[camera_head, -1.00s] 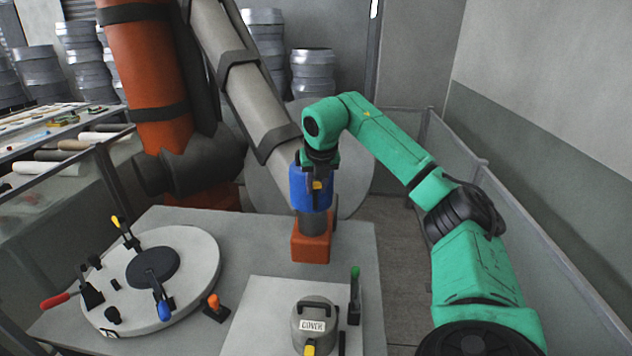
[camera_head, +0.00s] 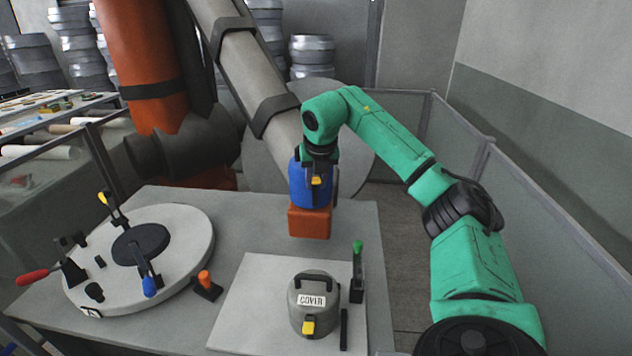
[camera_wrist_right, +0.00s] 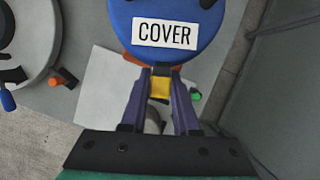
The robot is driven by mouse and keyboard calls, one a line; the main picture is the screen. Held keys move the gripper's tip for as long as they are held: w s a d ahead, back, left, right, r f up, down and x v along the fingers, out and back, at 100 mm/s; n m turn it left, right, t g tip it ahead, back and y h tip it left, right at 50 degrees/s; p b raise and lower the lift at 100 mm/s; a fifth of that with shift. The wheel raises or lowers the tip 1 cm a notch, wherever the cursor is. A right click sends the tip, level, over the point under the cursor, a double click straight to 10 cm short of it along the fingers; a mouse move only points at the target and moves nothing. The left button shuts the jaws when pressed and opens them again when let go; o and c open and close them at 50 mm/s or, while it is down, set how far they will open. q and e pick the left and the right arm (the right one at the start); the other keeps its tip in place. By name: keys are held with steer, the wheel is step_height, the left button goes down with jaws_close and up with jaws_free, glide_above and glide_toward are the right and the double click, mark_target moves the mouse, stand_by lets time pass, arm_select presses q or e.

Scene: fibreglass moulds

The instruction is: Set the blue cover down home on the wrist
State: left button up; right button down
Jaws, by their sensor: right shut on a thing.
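The blue cover (camera_head: 309,192) hangs below my right wrist and sits over the end of the large grey arm, just above an orange block (camera_head: 309,223). The grey wrist part that the cover surrounds is hidden behind or inside it. No grey band shows between the cover and the block; I cannot tell whether it is fully seated. My right gripper (camera_head: 317,172) is shut on the cover's yellow tab. In the right wrist view, the purple fingers (camera_wrist_right: 160,88) hold that tab, and the blue cover (camera_wrist_right: 165,12) carries a "COVER" label. My left gripper is not in view.
A grey lidded canister (camera_head: 313,318) labelled "COVER" stands on a white board (camera_head: 250,300), beside a green-tipped clamp (camera_head: 358,272). A round fixture (camera_head: 185,235) with several coloured clamps is at left. A low grey fence (camera_head: 530,210) runs along the right.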

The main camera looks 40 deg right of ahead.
steer(key=shift+s+a, duration=0.1)
stand_by(0.3)
steer(key=shift+f, duration=0.4)
steer(key=shift+f+b, duration=0.3)
steer(key=shift+b, duration=0.05)
steer(key=shift+f, duration=0.15)
steer(key=c, duration=0.6)
jaws_free()
